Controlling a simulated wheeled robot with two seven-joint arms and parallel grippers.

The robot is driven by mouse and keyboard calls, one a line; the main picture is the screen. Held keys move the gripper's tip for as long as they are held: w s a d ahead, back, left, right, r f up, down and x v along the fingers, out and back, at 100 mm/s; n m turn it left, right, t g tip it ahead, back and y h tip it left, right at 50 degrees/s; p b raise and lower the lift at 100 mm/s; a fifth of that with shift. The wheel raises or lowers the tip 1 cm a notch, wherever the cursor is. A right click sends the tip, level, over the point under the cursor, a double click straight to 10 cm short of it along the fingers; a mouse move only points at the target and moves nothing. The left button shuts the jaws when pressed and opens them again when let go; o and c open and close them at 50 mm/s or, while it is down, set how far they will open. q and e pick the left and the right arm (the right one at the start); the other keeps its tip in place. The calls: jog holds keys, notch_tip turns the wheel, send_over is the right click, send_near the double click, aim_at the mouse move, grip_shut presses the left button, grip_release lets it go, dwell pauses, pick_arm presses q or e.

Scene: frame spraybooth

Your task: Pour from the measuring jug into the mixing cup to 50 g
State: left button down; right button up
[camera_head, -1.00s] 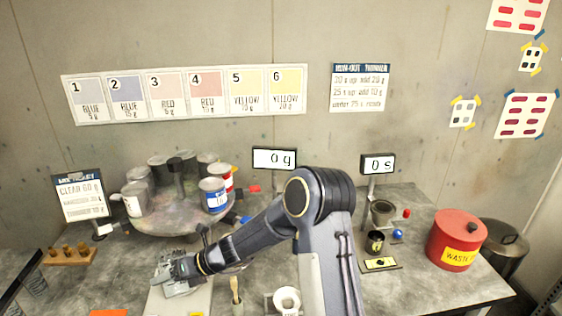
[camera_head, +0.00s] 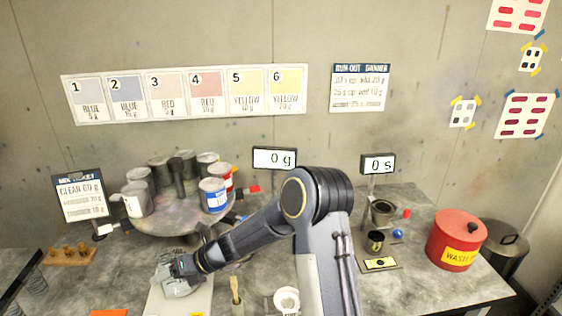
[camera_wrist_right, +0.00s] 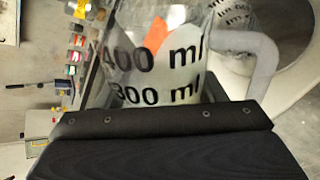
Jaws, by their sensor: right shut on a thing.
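My right gripper (camera_head: 178,274) is at the lower left of the head view, over a pale board. It is shut on the clear measuring jug (camera_head: 182,288), which shows small and partly covered there. In the right wrist view the jug (camera_wrist_right: 165,70) fills the upper middle behind my dark finger, with 400 ml and 300 ml marks and a handle at right. A white cup (camera_head: 287,299) stands at the bottom edge; I cannot tell if it is the mixing cup. A display (camera_head: 274,158) reads 0 g; my arm hides the area below it. My left gripper is out of view.
A round stand (camera_head: 180,222) with several paint cans is behind my right gripper. A brush (camera_head: 236,290) stands upright right of the gripper. A red waste can (camera_head: 454,240) and small dark cups (camera_head: 382,212) are at right. A timer display (camera_head: 378,164) reads 0 s.

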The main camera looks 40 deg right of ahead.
jog(key=shift+r+m+g, duration=0.4)
jog(key=shift+m+g, duration=0.3)
jog(key=shift+g, duration=0.3)
dwell(6.8)
